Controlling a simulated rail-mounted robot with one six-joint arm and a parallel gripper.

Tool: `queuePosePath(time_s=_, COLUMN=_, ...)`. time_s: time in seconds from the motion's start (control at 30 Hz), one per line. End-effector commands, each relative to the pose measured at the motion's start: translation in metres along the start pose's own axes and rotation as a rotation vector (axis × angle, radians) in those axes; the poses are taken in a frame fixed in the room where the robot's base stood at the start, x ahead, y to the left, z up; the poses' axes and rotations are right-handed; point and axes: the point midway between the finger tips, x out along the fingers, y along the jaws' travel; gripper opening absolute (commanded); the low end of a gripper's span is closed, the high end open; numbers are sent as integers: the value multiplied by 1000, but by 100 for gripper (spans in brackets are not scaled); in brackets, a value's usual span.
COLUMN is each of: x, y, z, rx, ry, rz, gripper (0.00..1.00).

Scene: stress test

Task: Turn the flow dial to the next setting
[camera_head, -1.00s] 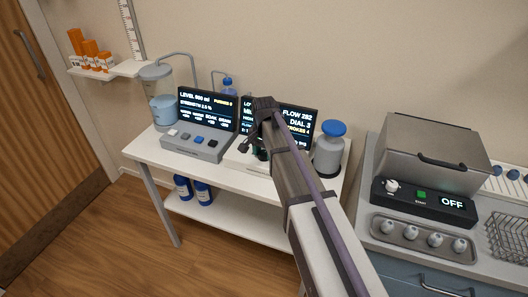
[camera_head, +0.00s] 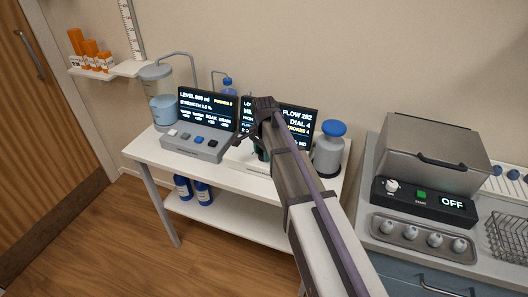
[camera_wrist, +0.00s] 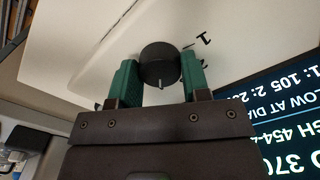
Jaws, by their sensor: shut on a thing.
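The flow dial is a round black knob (camera_wrist: 158,60) with a light pointer mark, on a pale panel (camera_wrist: 90,45) in the wrist view. A printed "1" shows beside it. My gripper (camera_wrist: 157,75) has its green fingers on both sides of the knob and is shut on it. In the head view my gripper (camera_head: 261,150) is at the pale unit on the white table, and my arm hides the dial.
A second screen with a button console (camera_head: 195,143) stands to the left, by a clear water tank (camera_head: 160,100). A grey bottle with a blue cap (camera_head: 329,150) stands close right of my arm. A steel box (camera_head: 435,150) sits on the right counter.

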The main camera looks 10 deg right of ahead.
Motion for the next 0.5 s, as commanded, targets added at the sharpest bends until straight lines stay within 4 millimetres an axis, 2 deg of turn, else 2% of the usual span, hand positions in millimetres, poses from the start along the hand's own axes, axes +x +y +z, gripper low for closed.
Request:
queuePosePath(time_s=0.17, x=0, y=1, z=0, rx=-1, ry=-1, rz=2, gripper=19)
queuePosePath(time_s=0.2, x=0, y=1, z=0, rx=-1, ry=-1, rz=2, gripper=47)
queuePosePath(time_s=0.43, x=0, y=0, z=0, rx=-1, ry=0, rz=1, gripper=68)
queuePosePath(time_s=0.5, x=0, y=0, z=0, rx=-1, ry=0, rz=1, gripper=68)
